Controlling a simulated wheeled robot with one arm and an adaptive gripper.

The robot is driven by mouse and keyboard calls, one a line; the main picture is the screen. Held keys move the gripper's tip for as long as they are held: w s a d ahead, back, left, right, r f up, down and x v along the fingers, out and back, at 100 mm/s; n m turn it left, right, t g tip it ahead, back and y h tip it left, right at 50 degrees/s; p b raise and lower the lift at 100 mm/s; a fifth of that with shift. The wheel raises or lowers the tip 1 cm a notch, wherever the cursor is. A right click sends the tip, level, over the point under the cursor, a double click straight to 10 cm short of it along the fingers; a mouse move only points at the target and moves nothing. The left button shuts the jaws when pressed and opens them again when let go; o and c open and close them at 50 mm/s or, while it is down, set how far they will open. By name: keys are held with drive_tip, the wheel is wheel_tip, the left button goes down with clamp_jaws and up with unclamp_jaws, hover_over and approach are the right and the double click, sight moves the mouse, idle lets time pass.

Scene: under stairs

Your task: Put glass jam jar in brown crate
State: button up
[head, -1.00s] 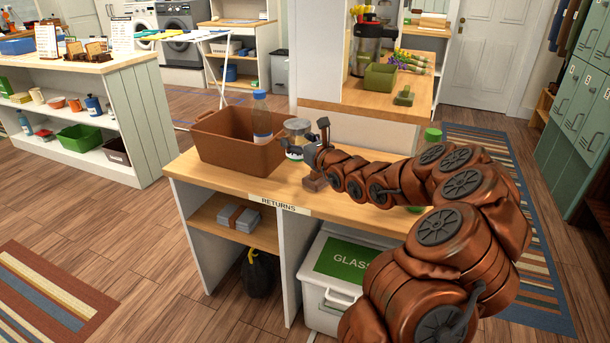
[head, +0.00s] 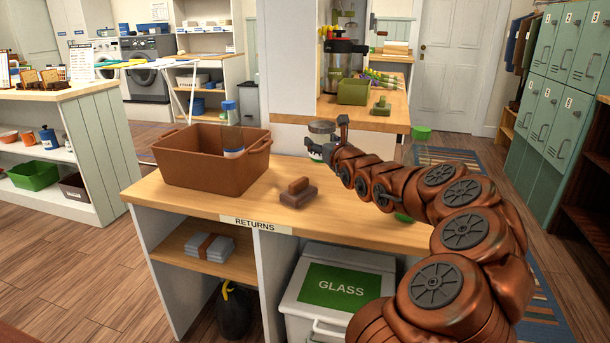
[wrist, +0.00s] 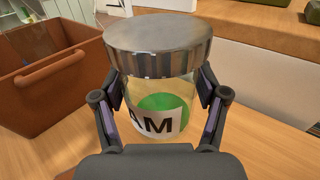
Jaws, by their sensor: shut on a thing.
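The glass jam jar (wrist: 158,90) has a grey metal lid and a white label with a green patch and the letters "AM". My gripper (wrist: 160,105) is shut on it, one finger on each side, in the wrist view. In the head view the jar (head: 322,133) is upright at the end of my arm, partly hidden by my gripper (head: 330,145). The brown crate (head: 205,172) stands on the returns counter, left of the jar. Its wall also shows at the left of the wrist view (wrist: 55,90). A bottle (head: 232,140) stands in the crate.
A brown wooden-handled block (head: 298,193) lies on the counter (head: 225,204), right of the crate. A white glass bin (head: 337,285) sits under the counter. Bare counter lies between crate and block.

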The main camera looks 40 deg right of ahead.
drive_tip(key=shift+d+f+b, duration=0.1)
drive_tip(key=shift+f+b, duration=0.5)
drive_tip(key=shift+f, duration=2.95)
drive_tip(key=shift+f, duration=0.2)
drive_tip(key=o, duration=1.5)
drive_tip(key=shift+r, duration=0.2)
drive_tip(key=shift+s, duration=0.2)
drive_tip(key=shift+p+v, duration=0.3)
drive_tip(key=shift+v, duration=5.55)
drive_tip(key=shift+r, duration=0.1)
